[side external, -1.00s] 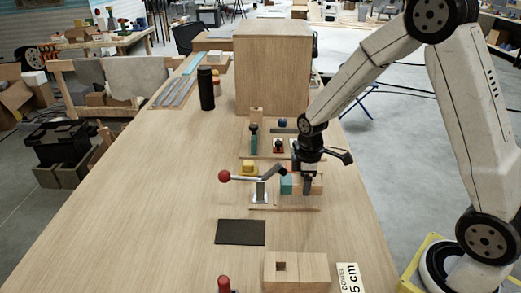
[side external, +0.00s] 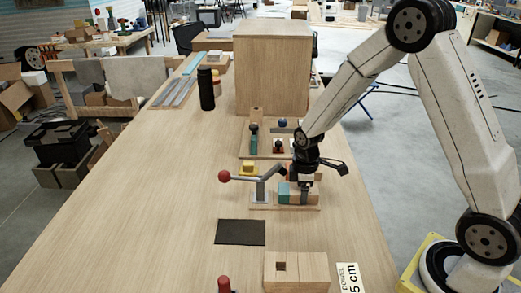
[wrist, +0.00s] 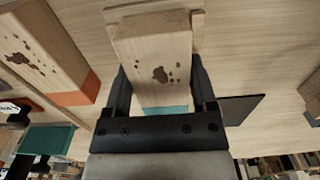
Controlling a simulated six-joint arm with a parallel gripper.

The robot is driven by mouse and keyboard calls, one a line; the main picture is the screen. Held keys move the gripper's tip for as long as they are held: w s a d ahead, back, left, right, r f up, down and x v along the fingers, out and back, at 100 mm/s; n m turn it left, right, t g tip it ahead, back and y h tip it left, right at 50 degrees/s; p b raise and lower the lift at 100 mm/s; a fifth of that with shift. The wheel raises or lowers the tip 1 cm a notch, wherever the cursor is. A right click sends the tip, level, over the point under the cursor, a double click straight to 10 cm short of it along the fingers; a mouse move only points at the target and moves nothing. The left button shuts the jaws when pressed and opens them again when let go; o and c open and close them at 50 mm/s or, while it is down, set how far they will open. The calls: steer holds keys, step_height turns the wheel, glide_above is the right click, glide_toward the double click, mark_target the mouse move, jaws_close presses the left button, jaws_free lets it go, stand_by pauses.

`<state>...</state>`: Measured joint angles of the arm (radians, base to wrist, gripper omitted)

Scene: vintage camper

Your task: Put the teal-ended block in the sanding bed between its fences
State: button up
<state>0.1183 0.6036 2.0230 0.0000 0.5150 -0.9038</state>
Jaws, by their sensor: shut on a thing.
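The teal-ended block (wrist: 152,62) is a pale wooden block with dark specks on its face and a teal end. My gripper (wrist: 160,92) is shut on it, with one black finger on each side. In the side external view its teal end (side external: 284,193) shows just left of my gripper (side external: 304,197), low over the sanding bed (side external: 284,207), a thin wooden board. The block looks down at the board, but I cannot tell whether it rests there or how it sits against the fences, which my fingers and the block partly hide.
A lever clamp with a red knob (side external: 224,176) stands at the bed's left. A speckled block with an orange end (wrist: 75,88) lies beside the held one. A rack board (side external: 262,155) with coloured pieces stands behind. A dark mat (side external: 240,232) lies in front, with clear table to the left.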

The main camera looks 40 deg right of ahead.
steer(key=shift+f, duration=0.1)
steer(key=o, duration=1.2)
steer(key=shift+r, duration=6.15)
steer(key=s+a+f+m+t, duration=0.1)
steer(key=s+m, duration=0.2)
steer(key=s+a+f+m, duration=0.1)
steer(key=s+a+m, duration=0.1)
steer(key=s+m, duration=0.1)
steer(key=s+a+f+m+t, duration=0.1)
steer(key=s+m, duration=0.2)
steer(key=s, duration=0.2)
steer(key=shift+s+a+t, duration=0.2)
steer(key=shift+a+t, duration=0.1)
steer(key=shift+a, duration=0.05)
